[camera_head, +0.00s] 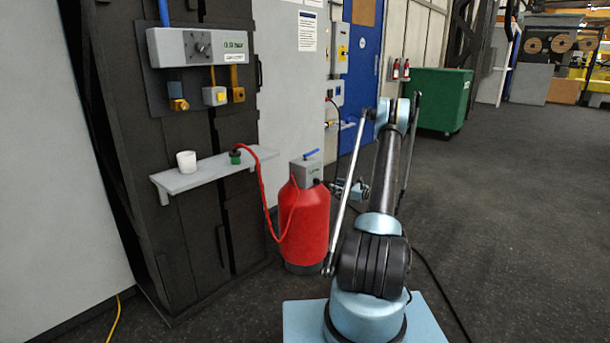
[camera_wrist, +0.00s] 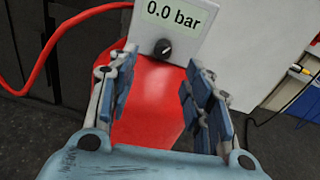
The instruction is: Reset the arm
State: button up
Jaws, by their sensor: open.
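My arm rises from its blue base in the head view, with its links folded up and forward. My gripper (camera_wrist: 160,92) is open in the wrist view, with its two blue-padded fingers apart and nothing between them. It also shows small in the head view (camera_head: 355,190), just right of the red tank (camera_head: 307,225). In the wrist view the red tank (camera_wrist: 150,95) lies beyond the fingers. A grey gauge box (camera_wrist: 178,22) on the tank reads 0.0 bar and has a black knob (camera_wrist: 162,48).
A grey shelf (camera_head: 215,172) holds a white cup (camera_head: 187,162) and a green-capped fitting (camera_head: 235,157) on a red hose (camera_head: 262,190). A control panel (camera_head: 200,46) hangs above. A green bin (camera_head: 440,98) stands behind. The floor to the right is clear.

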jog(key=s+a+r+n+g+h, duration=0.1)
jog(key=s+a+r+n+g, duration=0.25)
jog(key=r, duration=0.55)
jog(key=s+a+r+n+g+h, duration=0.2)
jog(key=s+a+r+n, duration=0.35)
jog(key=s, duration=0.45)
jog(key=s+a+r+n+g+h, duration=0.1)
jog(key=s+a+r+n+h, duration=0.1)
jog(key=s+a+r+n, duration=0.65)
jog(key=s+d+f+n+g+h, duration=0.1)
jog(key=s+d+h, duration=0.1)
jog(key=s, duration=1)
jog(key=s+d+f+n+g+h, duration=0.1)
jog(key=s+d+n+h, duration=0.1)
jog(key=s, duration=0.9)
jog(key=s+d+f+n+h, duration=0.2)
jog(key=s+f, duration=0.1)
jog(key=s, duration=0.5)
jog(key=s+d+f+n+g+h, duration=0.1)
jog(key=s+d+f+n, duration=0.2)
jog(key=s, duration=0.5)
jog(key=shift+s+f+h, duration=0.15)
jog(key=shift+h, duration=0.25)
